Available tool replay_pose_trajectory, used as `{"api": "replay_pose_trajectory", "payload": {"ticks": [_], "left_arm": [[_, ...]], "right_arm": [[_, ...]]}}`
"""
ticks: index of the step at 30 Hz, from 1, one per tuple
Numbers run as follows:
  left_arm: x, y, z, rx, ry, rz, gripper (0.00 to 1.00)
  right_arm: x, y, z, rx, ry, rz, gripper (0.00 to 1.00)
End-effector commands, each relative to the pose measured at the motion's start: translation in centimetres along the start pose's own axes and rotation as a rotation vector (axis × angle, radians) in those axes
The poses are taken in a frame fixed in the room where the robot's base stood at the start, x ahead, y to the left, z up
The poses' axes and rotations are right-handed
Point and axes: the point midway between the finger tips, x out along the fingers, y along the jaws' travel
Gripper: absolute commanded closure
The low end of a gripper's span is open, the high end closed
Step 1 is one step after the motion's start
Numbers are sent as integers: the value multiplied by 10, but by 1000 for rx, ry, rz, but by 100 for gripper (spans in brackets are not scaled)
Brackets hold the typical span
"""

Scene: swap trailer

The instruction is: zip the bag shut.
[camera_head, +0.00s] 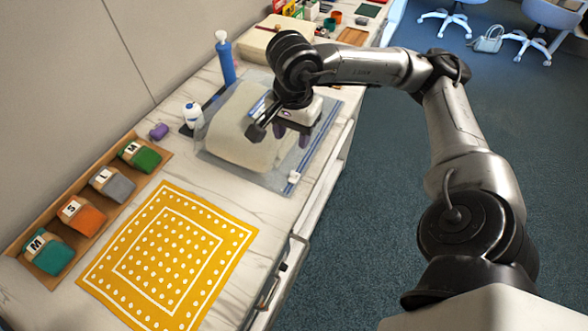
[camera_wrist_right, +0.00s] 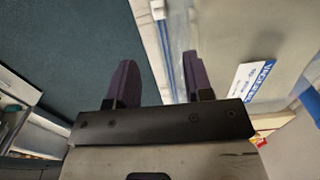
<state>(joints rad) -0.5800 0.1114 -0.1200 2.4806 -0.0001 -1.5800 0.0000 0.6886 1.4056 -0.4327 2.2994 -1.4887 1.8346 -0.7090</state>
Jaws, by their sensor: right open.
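A clear plastic bag (camera_head: 232,173) lies flat on the counter with a bulky beige folded item (camera_head: 240,130) inside. A blue zip strip (camera_head: 310,152) runs along its right edge and also shows in the right wrist view (camera_wrist_right: 163,62). A small white slider (camera_head: 293,177) sits near the strip's near end. My right gripper (camera_head: 292,140) is open, with dark purple fingers pointing down over the bag's right side. In the wrist view its fingers (camera_wrist_right: 160,78) stand apart, the strip appearing between them. I see nothing between them in grip. A blue-and-white label (camera_wrist_right: 256,82) lies on the bag. My left gripper is out of view.
A yellow dotted cloth (camera_head: 168,255) lies nearer on the counter. A tray (camera_head: 100,232) of folded, lettered cloths stands along the wall. A blue pump bottle (camera_head: 226,62), a white bottle (camera_head: 193,115) and a purple item (camera_head: 158,131) stand behind the bag. The counter edge is close on the right.

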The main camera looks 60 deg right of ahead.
Motion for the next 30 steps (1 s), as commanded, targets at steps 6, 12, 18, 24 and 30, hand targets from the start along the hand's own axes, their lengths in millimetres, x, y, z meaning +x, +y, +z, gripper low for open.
{"api": "replay_pose_trajectory", "payload": {"ticks": [6, 12, 18, 24, 30], "left_arm": [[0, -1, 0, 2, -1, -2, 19], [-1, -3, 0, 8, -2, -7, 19], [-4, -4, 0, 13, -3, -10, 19], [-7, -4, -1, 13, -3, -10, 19], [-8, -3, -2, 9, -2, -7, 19]], "right_arm": [[21, 3, -3, -5, 18, 16, 53], [58, 4, -4, -6, 17, 15, 53], [93, 3, -4, -4, 14, 14, 53], [119, 3, -4, -5, 12, 12, 53], [133, 3, -4, -5, 14, 10, 53]]}}
